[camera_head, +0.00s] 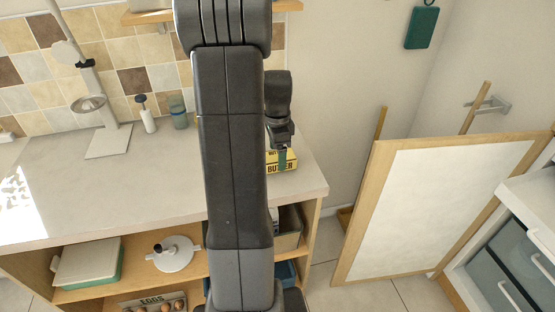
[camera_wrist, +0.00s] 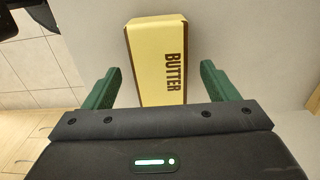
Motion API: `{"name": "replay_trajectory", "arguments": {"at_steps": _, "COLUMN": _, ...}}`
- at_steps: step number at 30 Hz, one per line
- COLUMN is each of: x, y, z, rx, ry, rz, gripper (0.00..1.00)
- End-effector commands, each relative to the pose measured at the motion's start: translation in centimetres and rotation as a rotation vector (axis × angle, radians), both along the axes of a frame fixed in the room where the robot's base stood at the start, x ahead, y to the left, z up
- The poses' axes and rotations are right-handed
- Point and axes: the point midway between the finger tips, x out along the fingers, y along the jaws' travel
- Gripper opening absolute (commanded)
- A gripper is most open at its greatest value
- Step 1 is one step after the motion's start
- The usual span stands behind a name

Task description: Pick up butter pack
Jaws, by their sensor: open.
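A yellow butter pack (camera_head: 287,160) with dark "BUTTER" lettering lies on the countertop near its right end, partly hidden by my gripper and arm in the head view. In the wrist view the butter pack (camera_wrist: 158,62) lies lengthwise, its near end between my green fingers. My gripper (camera_wrist: 160,82) is open, with one finger on each side of the pack and a visible gap on both sides. In the head view my gripper (camera_head: 283,158) points down over the pack. I cannot tell how far the fingertips are above the counter.
The grey countertop (camera_head: 160,195) has wide free room to the left. A lamp stand (camera_head: 108,142), a soap bottle (camera_head: 147,118) and a glass (camera_head: 178,112) stand near the tiled wall. Shelves below hold a box (camera_head: 88,262) and eggs (camera_head: 155,303). A framed board (camera_head: 430,210) leans at the right.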

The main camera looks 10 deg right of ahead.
Motion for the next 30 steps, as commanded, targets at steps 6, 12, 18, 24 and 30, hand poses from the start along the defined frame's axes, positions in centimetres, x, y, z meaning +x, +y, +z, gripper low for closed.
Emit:
{"name": "replay_trajectory", "arguments": {"at_steps": 6, "x": 0.0, "y": 0.0, "z": -2.0, "rx": 0.000, "ry": 0.000, "rz": 0.000, "gripper": 0.80}}
{"name": "replay_trajectory", "arguments": {"at_steps": 12, "x": 0.0, "y": 0.0, "z": -2.1, "rx": 0.000, "ry": -0.001, "rz": 0.000, "gripper": 0.80}}
{"name": "replay_trajectory", "arguments": {"at_steps": 18, "x": 0.0, "y": 0.0, "z": -2.0, "rx": 0.000, "ry": -0.001, "rz": 0.000, "gripper": 0.43}}
{"name": "replay_trajectory", "arguments": {"at_steps": 24, "x": 0.0, "y": 0.0, "z": -2.0, "rx": -0.001, "ry": -0.001, "rz": 0.000, "gripper": 0.24}}
{"name": "replay_trajectory", "arguments": {"at_steps": 30, "x": 0.1, "y": -0.1, "z": -1.4, "rx": -0.001, "ry": -0.004, "rz": 0.000, "gripper": 0.24}}
